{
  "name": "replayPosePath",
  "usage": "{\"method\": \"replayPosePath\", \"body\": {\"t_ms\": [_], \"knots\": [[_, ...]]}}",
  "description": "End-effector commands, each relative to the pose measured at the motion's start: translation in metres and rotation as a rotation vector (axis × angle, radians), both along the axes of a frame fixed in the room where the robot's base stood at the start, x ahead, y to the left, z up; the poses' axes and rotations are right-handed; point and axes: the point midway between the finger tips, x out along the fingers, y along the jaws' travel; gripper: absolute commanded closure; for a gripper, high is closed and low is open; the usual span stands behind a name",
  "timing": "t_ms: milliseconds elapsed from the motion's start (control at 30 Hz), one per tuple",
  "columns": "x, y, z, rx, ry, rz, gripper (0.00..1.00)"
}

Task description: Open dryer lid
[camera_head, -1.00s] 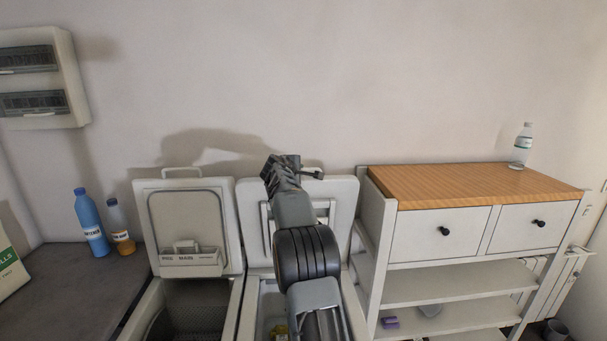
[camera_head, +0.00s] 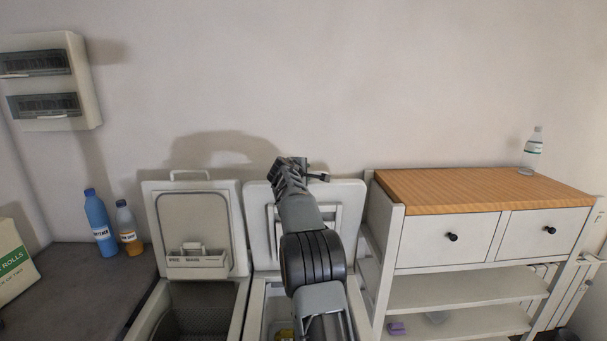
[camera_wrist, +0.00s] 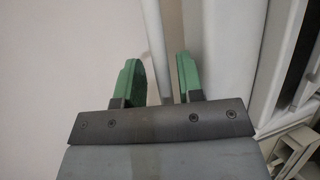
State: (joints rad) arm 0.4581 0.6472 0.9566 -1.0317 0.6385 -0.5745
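The dryer lid (camera_head: 257,223) is the right-hand one of two white top lids. It stands raised, close to the wall. My gripper (camera_head: 300,168) is at the lid's top edge in the head view, and my arm hides much of the lid's middle. In the wrist view my gripper (camera_wrist: 159,78) has two green fingers standing apart. A pale upright edge or bar (camera_wrist: 156,45) shows between them, with no clear contact on either finger. Below the lid, the dryer's opening (camera_head: 275,310) shows, partly hidden by my arm.
The washer lid (camera_head: 194,222), with a detergent tray, also stands open at left. Blue (camera_head: 99,222) and orange (camera_head: 129,232) bottles stand on the dark counter (camera_head: 75,285). A wood-topped shelf unit (camera_head: 480,190) stands close at right, with a clear bottle (camera_head: 531,152) on top.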

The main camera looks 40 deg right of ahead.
Motion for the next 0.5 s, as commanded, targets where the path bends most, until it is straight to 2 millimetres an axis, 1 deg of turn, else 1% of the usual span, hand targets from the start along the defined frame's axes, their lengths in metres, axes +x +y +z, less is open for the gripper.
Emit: {"method": "replayPosePath", "body": {"t_ms": [33, 133, 233, 500], "knots": [[0.000, 0.000, -0.004, 0.005, 0.006, -0.001, 0.62], [-0.002, 0.005, -0.004, 0.005, 0.006, -0.001, 0.62], [-0.008, 0.015, -0.001, 0.004, 0.003, 0.001, 0.62], [-0.035, 0.061, 0.019, 0.001, -0.001, 0.002, 0.62]]}}
